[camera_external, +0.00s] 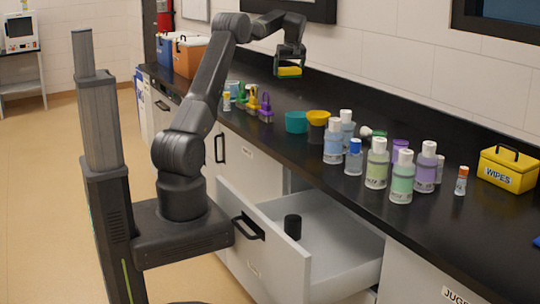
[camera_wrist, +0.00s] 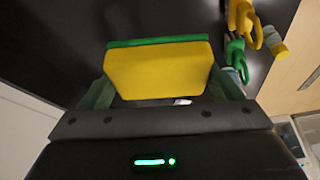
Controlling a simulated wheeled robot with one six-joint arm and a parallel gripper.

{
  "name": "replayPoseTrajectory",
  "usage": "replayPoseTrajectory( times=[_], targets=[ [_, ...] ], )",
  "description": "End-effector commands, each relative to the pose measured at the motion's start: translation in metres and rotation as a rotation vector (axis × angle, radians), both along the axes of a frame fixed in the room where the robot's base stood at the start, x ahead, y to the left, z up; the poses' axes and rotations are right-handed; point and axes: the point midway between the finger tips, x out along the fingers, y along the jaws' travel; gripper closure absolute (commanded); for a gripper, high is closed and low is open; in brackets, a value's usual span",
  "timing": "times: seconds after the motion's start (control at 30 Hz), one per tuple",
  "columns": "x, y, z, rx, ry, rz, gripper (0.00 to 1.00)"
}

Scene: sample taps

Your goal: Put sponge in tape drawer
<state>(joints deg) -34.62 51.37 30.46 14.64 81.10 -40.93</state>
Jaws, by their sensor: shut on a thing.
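My gripper (camera_external: 289,66) is shut on a yellow sponge (camera_external: 289,71) with a green layer, held above the black counter. In the wrist view the sponge (camera_wrist: 160,70) sits between the two fingers of my gripper (camera_wrist: 160,92). An open white drawer (camera_external: 345,248) stands out from the cabinet below the counter, and a black cylinder (camera_external: 293,226) stands inside it. I cannot read the drawer's label, so I cannot tell if it is the tape drawer. The sponge is up and behind the drawer, well apart from it.
Several bottles (camera_external: 376,163) stand on the counter (camera_external: 440,232) above the drawer. A yellow wipes box (camera_external: 508,169) is at the right, and an orange cooler (camera_external: 190,56) at the far end.

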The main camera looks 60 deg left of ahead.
Motion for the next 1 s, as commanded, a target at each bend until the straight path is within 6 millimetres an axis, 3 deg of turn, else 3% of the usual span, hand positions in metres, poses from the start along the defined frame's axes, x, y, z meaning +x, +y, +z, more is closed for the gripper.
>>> replayPoseTrajectory(
  times=[0.23,0.47,0.77,1.0],
  targets=[
    [0.026,-0.107,0.004,0.002,-0.002,-0.028,0.36],
    [0.032,-0.214,0.007,0.002,-0.001,-0.043,0.36],
    [0.011,-0.347,0.010,0.002,-0.001,-0.064,0.36],
    [-0.025,-0.444,0.011,0.002,-0.002,-0.078,0.36]
  ],
)
